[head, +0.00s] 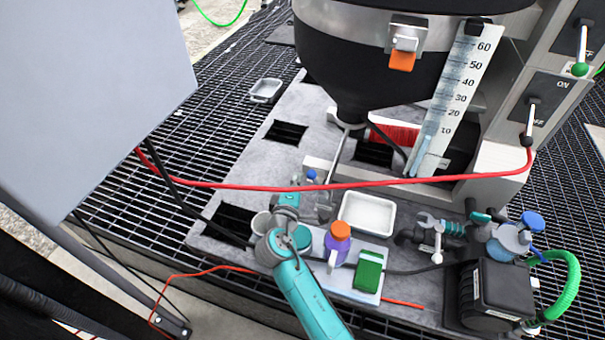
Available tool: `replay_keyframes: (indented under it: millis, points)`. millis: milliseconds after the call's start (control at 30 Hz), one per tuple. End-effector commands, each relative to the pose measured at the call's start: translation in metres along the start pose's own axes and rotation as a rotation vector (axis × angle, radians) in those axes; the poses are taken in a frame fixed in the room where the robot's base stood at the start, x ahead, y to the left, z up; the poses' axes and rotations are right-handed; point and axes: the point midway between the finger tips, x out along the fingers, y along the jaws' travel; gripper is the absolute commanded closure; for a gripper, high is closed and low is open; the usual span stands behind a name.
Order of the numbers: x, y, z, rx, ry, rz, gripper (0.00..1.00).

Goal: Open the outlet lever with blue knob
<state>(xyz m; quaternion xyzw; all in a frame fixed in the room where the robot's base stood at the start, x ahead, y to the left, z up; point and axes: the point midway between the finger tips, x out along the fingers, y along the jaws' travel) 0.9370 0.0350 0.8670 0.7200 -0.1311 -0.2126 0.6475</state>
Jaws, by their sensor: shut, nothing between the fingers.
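A small blue knob (311,175) shows just above the end of my arm, beside the thin pipe (338,158) that runs down from the black hopper. The lever that carries the knob is mostly hidden behind my wrist, so I cannot tell its angle. My gripper (323,208) is small in view, just below and right of the knob. It looks shut and empty. I cannot tell whether it touches the lever.
A red hose (360,186) crosses just above my gripper. A white tray (367,214), a purple bottle with an orange cap (340,232) and a green box (369,270) stand close by on the right. A black pump (495,295) and blue-topped valve (533,222) stand farther right.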

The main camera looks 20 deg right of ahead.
Motion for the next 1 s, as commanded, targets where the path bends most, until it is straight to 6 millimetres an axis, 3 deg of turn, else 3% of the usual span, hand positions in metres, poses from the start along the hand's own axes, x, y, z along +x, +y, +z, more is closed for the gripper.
replay_keyframes:
  millis: [100,200,367,1000]
  points:
    - [-0.034,-0.019,-0.006,-0.161,0.074,0.032,1.0]
    - [-0.054,-0.027,-0.01,-0.258,0.119,0.06,1.0]
    - [-0.062,-0.031,-0.013,-0.32,0.145,0.08,1.0]
    - [0.031,-0.025,-0.027,-0.317,0.142,0.079,1.0]
